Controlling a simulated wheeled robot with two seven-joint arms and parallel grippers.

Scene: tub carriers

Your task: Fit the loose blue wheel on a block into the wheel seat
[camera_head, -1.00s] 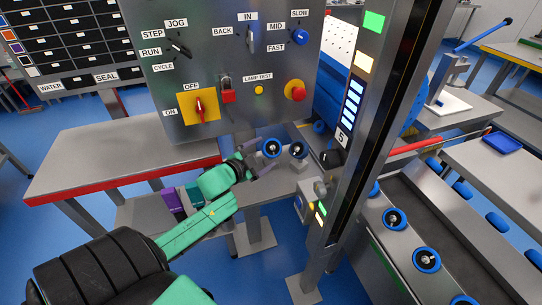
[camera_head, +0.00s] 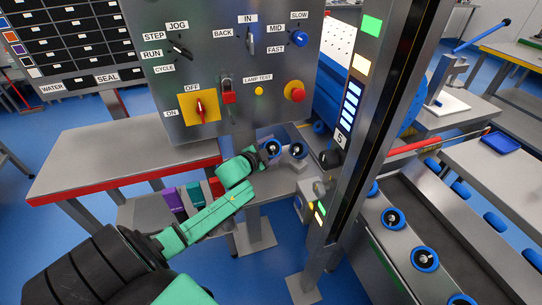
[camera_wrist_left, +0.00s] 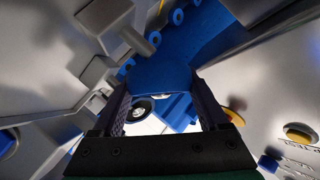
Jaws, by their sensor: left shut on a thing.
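I cannot make out the block or the empty wheel seat. My right gripper is not in view.
The grey control panel (camera_head: 225,125) hangs right above the gripper. A metal post (camera_head: 365,150) stands to the right. A conveyor at right carries several blue wheels, one near its edge (camera_head: 393,218). Purple (camera_head: 173,199) and teal (camera_head: 195,194) bins stand below left.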

